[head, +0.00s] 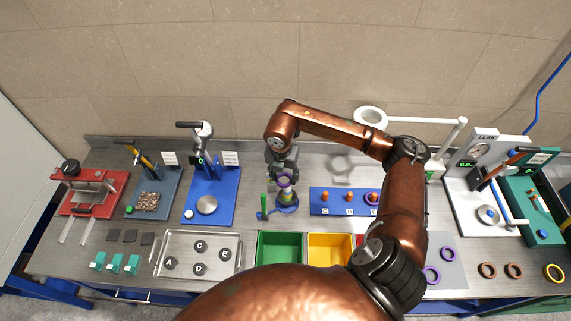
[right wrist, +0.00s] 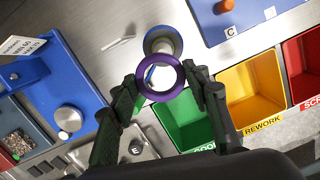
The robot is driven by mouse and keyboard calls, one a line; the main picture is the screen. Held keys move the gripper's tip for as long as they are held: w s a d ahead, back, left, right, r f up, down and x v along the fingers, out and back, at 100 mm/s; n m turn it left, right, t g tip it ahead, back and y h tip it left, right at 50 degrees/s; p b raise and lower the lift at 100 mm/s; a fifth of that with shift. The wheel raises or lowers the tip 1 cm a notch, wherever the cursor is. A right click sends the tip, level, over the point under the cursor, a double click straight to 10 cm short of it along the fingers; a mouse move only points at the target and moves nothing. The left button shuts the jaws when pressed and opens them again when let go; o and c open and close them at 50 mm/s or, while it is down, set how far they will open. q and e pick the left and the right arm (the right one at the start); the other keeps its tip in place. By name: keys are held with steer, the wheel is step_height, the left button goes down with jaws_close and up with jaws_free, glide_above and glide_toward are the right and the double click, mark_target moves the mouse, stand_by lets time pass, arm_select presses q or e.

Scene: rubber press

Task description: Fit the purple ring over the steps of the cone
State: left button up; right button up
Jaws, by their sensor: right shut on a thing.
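My right gripper (head: 283,170) is shut on a purple ring (head: 284,180), which also shows between its fingertips in the right wrist view (right wrist: 144,86). The stepped cone (head: 287,197) stands upright on a blue base, close below the ring in the head view. In the right wrist view the pale cone (right wrist: 160,42) lies behind the ring and partly shows through its hole. I cannot tell how large the gap between ring and cone is. My left gripper is not in view.
A green post (head: 263,205) stands left of the cone. A blue board with orange pegs (head: 330,211) lies to its right. Green (head: 280,246) and yellow (head: 331,247) bins stand in front. My right arm hides part of the bench.

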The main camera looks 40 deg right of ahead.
steer(key=m, duration=0.1)
steer(key=d+m, duration=0.1)
steer(key=m, duration=0.1)
steer(key=shift+w+r, duration=0.15)
steer(key=shift+w, duration=0.2)
steer(key=shift+d+m+p, duration=0.25)
steer(key=shift+m+p, duration=0.05)
steer(key=shift+m, duration=0.2)
steer(key=shift+s+d+f+b, duration=0.15)
steer(key=shift+f+b, duration=0.4)
steer(key=shift+f, duration=0.45)
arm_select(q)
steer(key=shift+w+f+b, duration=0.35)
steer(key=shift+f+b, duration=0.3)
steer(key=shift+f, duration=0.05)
arm_select(e)
steer(key=shift+f, duration=1.4)
arm_select(q)
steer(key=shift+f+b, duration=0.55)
steer(key=shift+b, duration=0.05)
arm_select(e)
steer(key=shift+f, duration=0.3)
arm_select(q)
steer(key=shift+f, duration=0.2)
arm_select(e)
steer(key=shift+f, duration=0.25)
